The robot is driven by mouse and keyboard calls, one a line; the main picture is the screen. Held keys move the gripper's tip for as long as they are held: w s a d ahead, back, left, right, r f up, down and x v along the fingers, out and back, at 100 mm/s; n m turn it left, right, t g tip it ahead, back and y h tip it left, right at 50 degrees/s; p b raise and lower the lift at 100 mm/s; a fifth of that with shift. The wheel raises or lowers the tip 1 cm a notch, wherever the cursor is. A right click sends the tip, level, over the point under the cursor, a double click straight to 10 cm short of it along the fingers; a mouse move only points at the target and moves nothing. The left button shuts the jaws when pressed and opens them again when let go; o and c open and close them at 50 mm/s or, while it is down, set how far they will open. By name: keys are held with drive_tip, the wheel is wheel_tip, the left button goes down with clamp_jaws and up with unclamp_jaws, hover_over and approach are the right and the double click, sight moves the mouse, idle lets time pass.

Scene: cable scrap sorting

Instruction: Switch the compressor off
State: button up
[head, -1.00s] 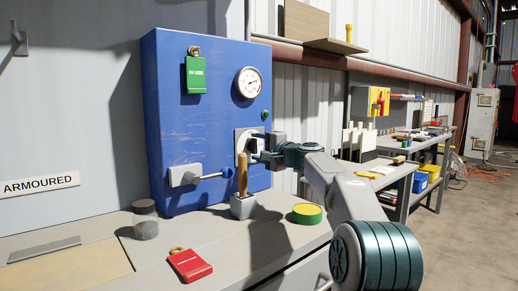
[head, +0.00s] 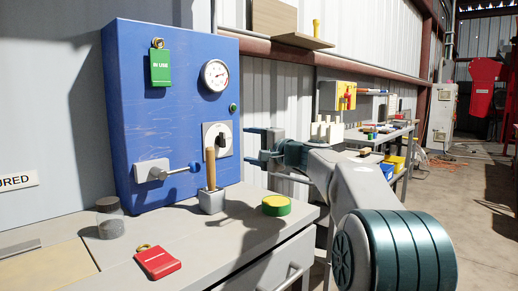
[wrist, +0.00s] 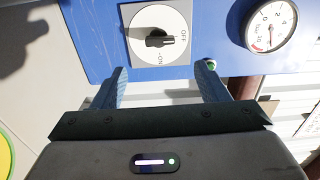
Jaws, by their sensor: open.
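The compressor's rotary switch (head: 222,141) is a black knob on a pale square plate, low on the right of the blue panel (head: 125,110). In the wrist view the knob (wrist: 160,39) lies level across its plate, its narrow end to the right near the OFF mark; ON is printed below it. My gripper (head: 252,146) is open and empty, just right of the switch and apart from it. In the wrist view the gripper's two fingers (wrist: 161,75) stand below the plate, spread wider than the knob.
A pressure gauge (head: 215,75) and a small green button or lamp (head: 233,108) sit above the switch. A lever (head: 178,171) juts from the panel. A wooden-handled tool (head: 211,170) stands in a grey block below. A red tag (head: 157,262) lies on the bench.

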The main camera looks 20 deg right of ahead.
drive_tip(key=v, duration=0.3)
drive_tip(key=shift+w, duration=0.1)
drive_tip(key=s+a+r+n+g+h+p, duration=0.1)
drive_tip(key=s+a+n+g+p, duration=0.25)
drive_tip(key=s+a+p, duration=0.4)
drive_tip(key=s+a+r+n+g+h+p, duration=0.15)
drive_tip(key=s+a+g+p, duration=0.3)
drive_tip(key=s+p, duration=0.55)
drive_tip(key=s+d+r+n+g+h+p, duration=0.1)
drive_tip(key=s+d+n+g+h+p, duration=0.1)
drive_tip(key=s+p, duration=0.8)
drive_tip(key=s+d+r+n+g+h+p, duration=0.1)
drive_tip(key=s+d+n+g+h+p, duration=0.1)
drive_tip(key=s+p, duration=0.8)
drive_tip(key=shift+d+n+g+h+p, duration=0.3)
drive_tip(key=shift+d+n+g+h, duration=0.15)
drive_tip(key=shift+n+h, duration=0.85)
drive_tip(key=shift+r, duration=0.1)
